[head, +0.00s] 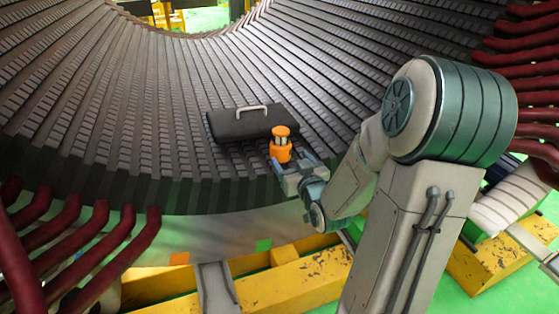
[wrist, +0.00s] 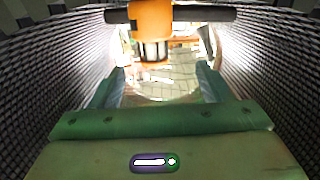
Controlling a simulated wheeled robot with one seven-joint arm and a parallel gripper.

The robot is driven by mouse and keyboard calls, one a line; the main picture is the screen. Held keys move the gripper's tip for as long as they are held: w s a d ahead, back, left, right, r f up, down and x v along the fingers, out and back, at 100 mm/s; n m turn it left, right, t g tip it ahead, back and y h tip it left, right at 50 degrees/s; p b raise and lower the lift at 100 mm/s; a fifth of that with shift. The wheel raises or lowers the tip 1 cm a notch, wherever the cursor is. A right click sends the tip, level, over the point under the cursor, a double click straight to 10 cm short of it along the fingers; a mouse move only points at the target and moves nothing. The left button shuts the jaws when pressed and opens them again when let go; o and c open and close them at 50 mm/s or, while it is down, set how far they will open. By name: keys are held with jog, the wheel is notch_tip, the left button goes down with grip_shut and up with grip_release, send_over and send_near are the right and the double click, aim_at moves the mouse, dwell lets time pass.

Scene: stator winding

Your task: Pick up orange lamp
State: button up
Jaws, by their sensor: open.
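The orange lamp (head: 281,146) stands upright on the dark ribbed stator surface in the head view, just in front of a black case. In the wrist view the lamp (wrist: 151,22) shows at the top centre, with its orange top and a clear middle section with dark bars. My gripper (head: 293,165) is low beside the lamp, on its near right side. It also shows in the wrist view (wrist: 160,85), with its two fingers spread apart and pointing toward the lamp. The gripper is open and empty. Whether a finger touches the lamp cannot be told.
The black case (head: 240,124) with a pale handle lies right behind the lamp. The ribbed stator (head: 150,100) curves up on both sides. Red pipes (head: 75,240) stand at the lower left, and more pipes (head: 520,60) at the right. Yellow beams (head: 290,285) run below the front edge.

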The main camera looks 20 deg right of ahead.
aim_at(282, 143)
jog(key=shift+t, duration=0.4)
jog(key=w, duration=0.8)
jog(key=shift+d+f, duration=0.15)
jog(key=shift+d, duration=0.25)
jog(key=shift+w+d+b, duration=0.15)
jog(key=shift+w+b, duration=0.25)
jog(key=shift+w, duration=1.05)
jog(key=shift+w+d+b, duration=0.15)
jog(key=shift+w+b, duration=0.2)
jog(key=shift+w, duration=1.05)
jog(key=shift+c, duration=0.3)
jog(key=c, duration=1.1)
jog(key=shift+r, duration=0.2)
